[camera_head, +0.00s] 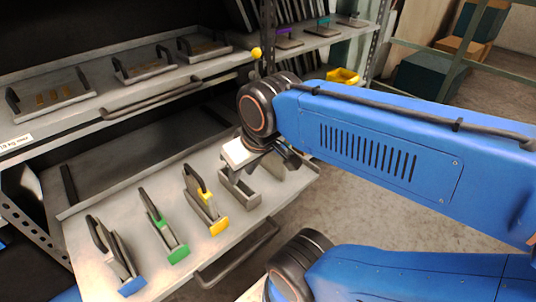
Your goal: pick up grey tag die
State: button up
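A grey die (238,188) with a plain grey front end stands in the pulled-out drawer (188,235), at the right end of a row of dies. My gripper (272,165) is over the back part of this die and hides its handle. The fingertips are small and partly hidden, so I cannot tell whether they are open or touch the die. To the left in the same row stand a yellow-tag die (205,200), a green-tag die (164,228) and a blue-tag die (115,258), each with a dark upright handle.
An upper shelf (135,92) holds several grey trays with handles. A bar handle (238,258) runs along the drawer's front. A rack post (378,40) stands right of the shelves. Boxes (430,75) lie at the back right. Bare floor (365,215) shows right of the drawer.

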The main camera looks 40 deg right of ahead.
aim_at(106, 243)
jog(key=k+j+u, duration=0.15)
jog(key=j, duration=0.2)
jog(key=k+j+u, duration=0.1)
jog(key=j, duration=0.25)
jog(key=k+j+u, duration=0.15)
jog(key=j, duration=0.25)
jog(key=k+j+u, duration=0.15)
jog(key=j, duration=0.25)
